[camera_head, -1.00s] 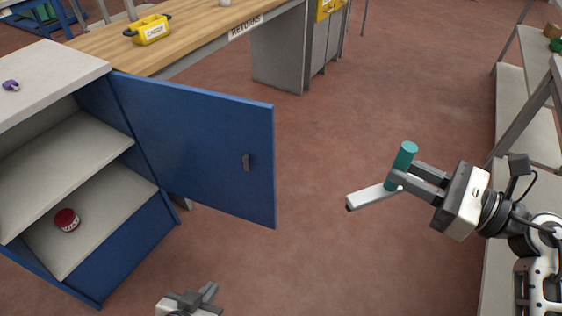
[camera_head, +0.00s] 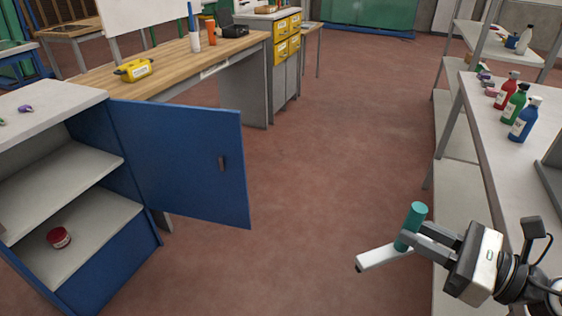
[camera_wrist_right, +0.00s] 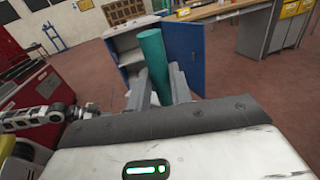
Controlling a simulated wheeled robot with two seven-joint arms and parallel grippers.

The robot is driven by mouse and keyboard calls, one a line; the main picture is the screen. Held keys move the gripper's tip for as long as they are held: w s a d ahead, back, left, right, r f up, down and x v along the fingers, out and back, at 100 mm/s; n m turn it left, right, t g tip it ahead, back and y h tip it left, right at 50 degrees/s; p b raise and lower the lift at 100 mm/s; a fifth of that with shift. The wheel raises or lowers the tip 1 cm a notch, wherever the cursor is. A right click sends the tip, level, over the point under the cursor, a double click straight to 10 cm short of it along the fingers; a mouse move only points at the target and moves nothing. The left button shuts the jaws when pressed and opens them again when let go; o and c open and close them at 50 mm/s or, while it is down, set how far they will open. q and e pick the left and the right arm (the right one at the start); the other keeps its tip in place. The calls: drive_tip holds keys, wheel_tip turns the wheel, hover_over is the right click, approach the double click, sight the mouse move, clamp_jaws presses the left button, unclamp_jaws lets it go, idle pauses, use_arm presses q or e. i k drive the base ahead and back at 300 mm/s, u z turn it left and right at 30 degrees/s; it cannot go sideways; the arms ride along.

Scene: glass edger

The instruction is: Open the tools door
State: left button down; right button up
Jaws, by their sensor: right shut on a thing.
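A blue cabinet door (camera_head: 185,165) with a dark handle (camera_head: 222,163) stands swung wide open at the left of the head view. It shows the cabinet's pale shelves (camera_head: 75,160). The blue door also shows in the right wrist view (camera_wrist_right: 183,55). My right gripper (camera_head: 409,238) is at the lower right, well apart from the door. It is shut on a teal cylinder with a white bar-shaped part (camera_head: 384,257); the teal cylinder stands between the fingers in the right wrist view (camera_wrist_right: 154,60). My left gripper does not show in the head view now.
A shelf rack (camera_head: 480,120) with spray bottles (camera_head: 524,118) is at the right. Open floor (camera_head: 310,150) lies between.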

sight(173, 152)
drive_tip(key=z, duration=0.7)
drive_tip(key=i, duration=3.5)
drive_tip(key=u, duration=3.1)
